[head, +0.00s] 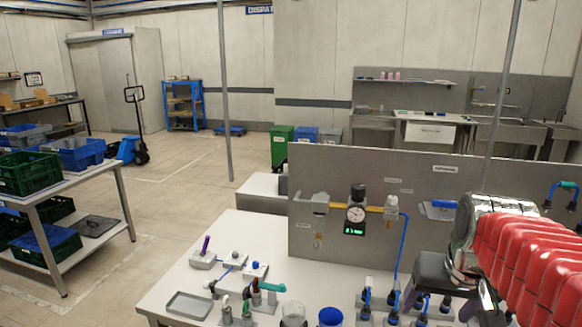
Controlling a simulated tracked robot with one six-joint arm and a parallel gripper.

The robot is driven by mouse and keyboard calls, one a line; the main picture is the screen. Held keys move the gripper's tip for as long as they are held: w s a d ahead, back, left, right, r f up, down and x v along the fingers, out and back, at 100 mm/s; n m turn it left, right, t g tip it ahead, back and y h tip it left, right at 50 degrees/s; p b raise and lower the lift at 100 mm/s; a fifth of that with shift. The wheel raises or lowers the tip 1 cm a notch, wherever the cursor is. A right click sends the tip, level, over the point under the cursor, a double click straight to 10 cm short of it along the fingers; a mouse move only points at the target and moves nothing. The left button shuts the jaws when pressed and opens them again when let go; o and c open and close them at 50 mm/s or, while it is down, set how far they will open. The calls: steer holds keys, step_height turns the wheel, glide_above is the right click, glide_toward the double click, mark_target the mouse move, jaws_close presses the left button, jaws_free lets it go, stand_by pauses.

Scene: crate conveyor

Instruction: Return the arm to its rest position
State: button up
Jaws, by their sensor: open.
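My arm, with a red ribbed sleeve and a shiny metal collar, reaches in from the right edge in the head view. My gripper (438,300), with a dark block-shaped body, hangs below the collar over the right part of the white bench (250,228). Its jaws are open, and I see nothing held between them. The fingertips are hard to make out against the small fittings behind them.
A grey upright panel (340,170) with a gauge (356,214) and blue hose stands behind my gripper. Blue-handled fittings (367,297), a blue cup (331,317) and a grey tray (190,305) are on the bench. Crates (30,172) fill a rack at left; open floor lies between.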

steer(key=s+a+f+n+t+y, duration=0.1)
steer(key=s+a+f+n, duration=0.2)
steer(key=s+a, duration=0.7)
steer(key=shift+s+a+f, duration=0.25)
steer(key=shift+a+f, duration=0.2)
steer(key=shift+f, duration=0.55)
